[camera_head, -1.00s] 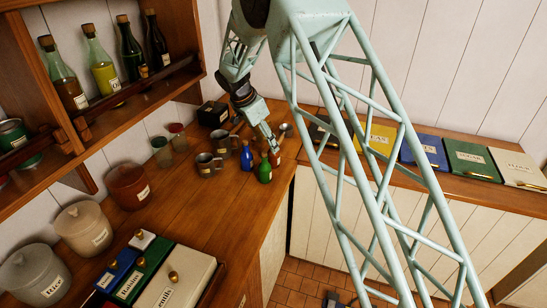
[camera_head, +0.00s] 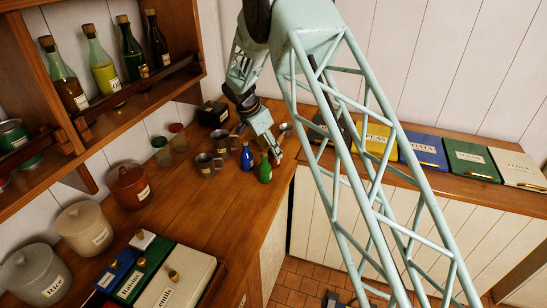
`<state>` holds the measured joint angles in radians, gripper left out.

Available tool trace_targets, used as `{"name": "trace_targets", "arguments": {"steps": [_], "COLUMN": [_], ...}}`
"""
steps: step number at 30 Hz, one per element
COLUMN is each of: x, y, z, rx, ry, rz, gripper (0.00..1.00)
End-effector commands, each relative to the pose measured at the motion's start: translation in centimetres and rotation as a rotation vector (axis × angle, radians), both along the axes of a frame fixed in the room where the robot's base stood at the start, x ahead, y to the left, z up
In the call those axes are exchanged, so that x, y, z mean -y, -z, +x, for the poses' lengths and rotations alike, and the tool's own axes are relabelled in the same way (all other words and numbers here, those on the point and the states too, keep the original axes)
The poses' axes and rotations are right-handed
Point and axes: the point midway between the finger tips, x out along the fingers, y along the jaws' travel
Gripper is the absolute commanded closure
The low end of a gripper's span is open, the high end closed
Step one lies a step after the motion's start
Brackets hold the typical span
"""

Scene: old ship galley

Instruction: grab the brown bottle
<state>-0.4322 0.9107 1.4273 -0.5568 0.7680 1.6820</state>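My gripper (camera_head: 272,148) is over the counter's far right corner, pointing down, with its fingers just behind and right of the small green bottle (camera_head: 265,168). The fingers are small here, and I cannot tell whether they are open or shut, or touching anything. The small brown bottle is not clearly visible now; the fingers cover the spot behind the green bottle where it showed earlier. A small blue bottle (camera_head: 247,157) stands upright just left of the green one. A larger corked bottle with brown contents (camera_head: 68,86) stands on the wall shelf at upper left.
Metal mugs (camera_head: 206,164) stand left of the blue bottle. A brown pot (camera_head: 129,187) and pale canisters (camera_head: 84,229) line the wall. Labelled boxes (camera_head: 165,284) are at the front. The wooden counter (camera_head: 222,207) is clear in the middle. Coloured bins (camera_head: 423,152) line the right counter.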

Motion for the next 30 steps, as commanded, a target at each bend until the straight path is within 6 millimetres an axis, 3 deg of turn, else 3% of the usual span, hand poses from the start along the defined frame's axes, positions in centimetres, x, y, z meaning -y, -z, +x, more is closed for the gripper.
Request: {"name": "trace_targets", "arguments": {"steps": [15,30], "x": [1.0,1.1], "y": [4.0,4.5], "z": [1.2,1.4], "rx": [-0.001,-0.001], "ry": [0.001,0.000], "rz": [0.000,0.001], "gripper": [0.53,0.53]}}
